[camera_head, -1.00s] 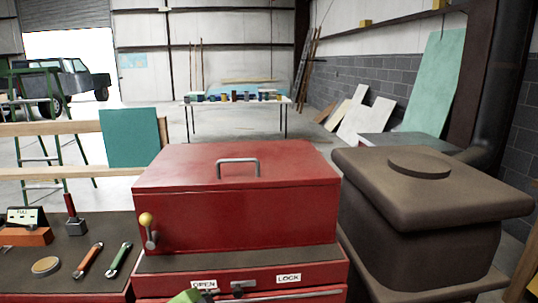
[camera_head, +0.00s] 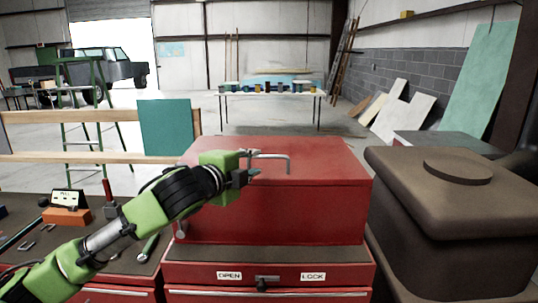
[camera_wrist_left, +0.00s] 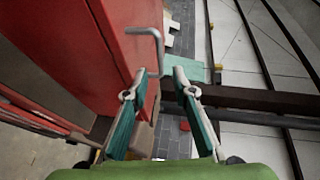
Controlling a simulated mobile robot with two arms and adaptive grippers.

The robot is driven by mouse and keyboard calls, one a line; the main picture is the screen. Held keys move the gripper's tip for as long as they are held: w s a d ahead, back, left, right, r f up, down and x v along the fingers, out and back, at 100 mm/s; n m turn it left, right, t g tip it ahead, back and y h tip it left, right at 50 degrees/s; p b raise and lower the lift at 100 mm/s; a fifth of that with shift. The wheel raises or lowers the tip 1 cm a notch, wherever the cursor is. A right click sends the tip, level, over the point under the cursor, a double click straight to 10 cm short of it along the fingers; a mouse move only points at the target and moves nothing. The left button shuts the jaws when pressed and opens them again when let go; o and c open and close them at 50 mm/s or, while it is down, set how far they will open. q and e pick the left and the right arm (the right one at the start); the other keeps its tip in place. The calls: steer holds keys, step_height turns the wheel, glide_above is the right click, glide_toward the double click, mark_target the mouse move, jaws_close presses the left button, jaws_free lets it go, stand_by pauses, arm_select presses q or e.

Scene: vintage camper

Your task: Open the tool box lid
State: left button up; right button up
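The red tool box (camera_head: 300,215) stands in the middle of the head view, its lid (camera_head: 325,160) down. A grey bar handle (camera_head: 289,164) rises from the lid top. My left gripper (camera_head: 255,165) is at the handle's left end in the head view, with the arm crossing the box's left front. My right gripper is not in view.
Below the box, a red drawer front has OPEN (camera_head: 229,276) and LOCK (camera_head: 313,276) labels and a small latch (camera_head: 265,283). A brown lidded box (camera_head: 450,215) stands close on the right. A dark bench with tools (camera_head: 60,240) is on the left.

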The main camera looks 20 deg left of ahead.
mark_target(267, 157)
arm_select(q)
steer(key=p+x, duration=0.2)
steer(key=x, duration=0.8)
steer(key=shift+s, duration=0.1)
jaws_close()
